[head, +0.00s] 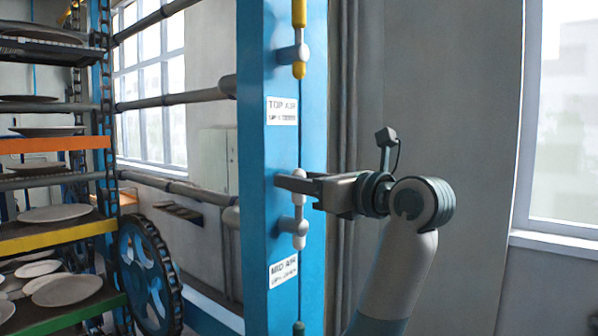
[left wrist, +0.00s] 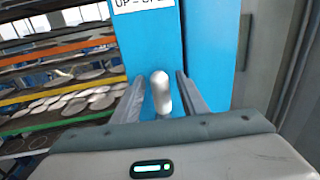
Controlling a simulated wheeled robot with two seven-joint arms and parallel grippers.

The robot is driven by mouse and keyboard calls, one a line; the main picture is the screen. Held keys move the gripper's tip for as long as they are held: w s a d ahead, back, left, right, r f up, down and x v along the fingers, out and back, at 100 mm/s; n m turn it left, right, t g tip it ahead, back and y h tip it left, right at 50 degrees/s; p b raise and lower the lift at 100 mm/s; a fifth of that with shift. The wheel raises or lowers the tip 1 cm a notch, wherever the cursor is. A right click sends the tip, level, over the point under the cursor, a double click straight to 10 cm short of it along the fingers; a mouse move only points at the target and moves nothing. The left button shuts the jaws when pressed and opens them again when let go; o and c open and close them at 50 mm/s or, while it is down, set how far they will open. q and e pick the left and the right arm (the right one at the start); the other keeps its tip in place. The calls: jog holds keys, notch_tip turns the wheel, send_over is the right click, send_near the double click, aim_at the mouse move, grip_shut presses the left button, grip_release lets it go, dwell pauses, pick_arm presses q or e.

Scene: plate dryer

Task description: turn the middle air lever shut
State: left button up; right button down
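The middle air lever (head: 299,228) is a white handle on the blue post, standing upright above its "MID AIR" label (head: 283,270). My left gripper (head: 287,180) reaches in from the right at the lever's upper part. In the left wrist view the lever's rounded white end (left wrist: 161,92) lies between the two fingers of the left gripper (left wrist: 160,77), with a gap on each side. The left gripper is open. In the head view its fingers hide part of the lever. My right gripper is not in view.
A yellow-ended top lever (head: 299,70) sits higher on the blue post (head: 262,155), beside the "TOP AIR" label (head: 282,111). A third lever's green tip (head: 298,328) shows at the bottom edge. Racks of plates (head: 55,214) and a blue chain wheel (head: 146,277) stand left.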

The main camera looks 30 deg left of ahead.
pick_arm(q)
jog(key=shift+a, duration=0.1)
grip_shut()
dwell(0.3)
